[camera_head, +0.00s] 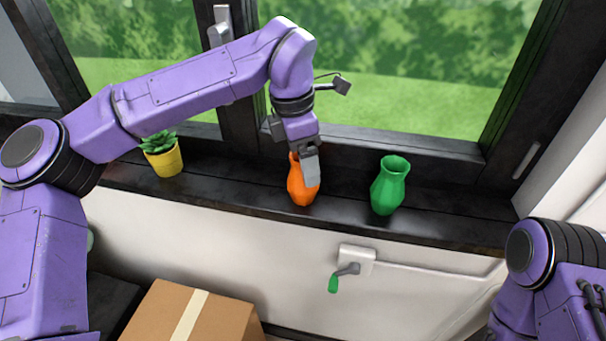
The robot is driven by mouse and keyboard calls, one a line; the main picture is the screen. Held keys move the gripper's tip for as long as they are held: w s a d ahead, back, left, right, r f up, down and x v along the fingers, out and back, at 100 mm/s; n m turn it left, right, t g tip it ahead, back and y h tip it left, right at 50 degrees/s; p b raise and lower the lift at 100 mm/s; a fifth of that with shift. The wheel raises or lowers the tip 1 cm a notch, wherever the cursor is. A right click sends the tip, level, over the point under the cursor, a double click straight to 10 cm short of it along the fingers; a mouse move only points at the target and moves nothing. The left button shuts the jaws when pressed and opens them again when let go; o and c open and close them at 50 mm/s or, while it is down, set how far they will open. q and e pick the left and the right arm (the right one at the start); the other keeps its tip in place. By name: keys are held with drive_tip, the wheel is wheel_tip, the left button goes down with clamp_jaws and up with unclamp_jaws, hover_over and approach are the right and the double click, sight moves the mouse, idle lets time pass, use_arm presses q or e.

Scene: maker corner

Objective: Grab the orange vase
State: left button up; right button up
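The orange vase (298,190) stands upright on the dark window sill, near the middle of the head view. My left gripper (310,170) is at the vase from above, with a grey finger in front of its upper right side. The finger hides part of the vase's rim and neck. The other finger is not clearly seen, so I cannot tell whether the gripper is closed on the vase. My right arm shows at the lower right, but its gripper is out of view.
A green vase (388,186) stands on the sill to the right. A yellow pot with a plant (165,160) stands to the left. The window frame is close behind.

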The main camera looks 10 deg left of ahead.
use_arm(q)
drive_tip(key=shift+d+f, duration=0.1)
drive_tip(key=shift+f, duration=0.65)
drive_tip(key=shift+s+r, duration=0.1)
drive_tip(key=shift+s, duration=0.1)
drive_tip(key=shift+w, duration=0.15)
drive_tip(key=c, duration=1.1)
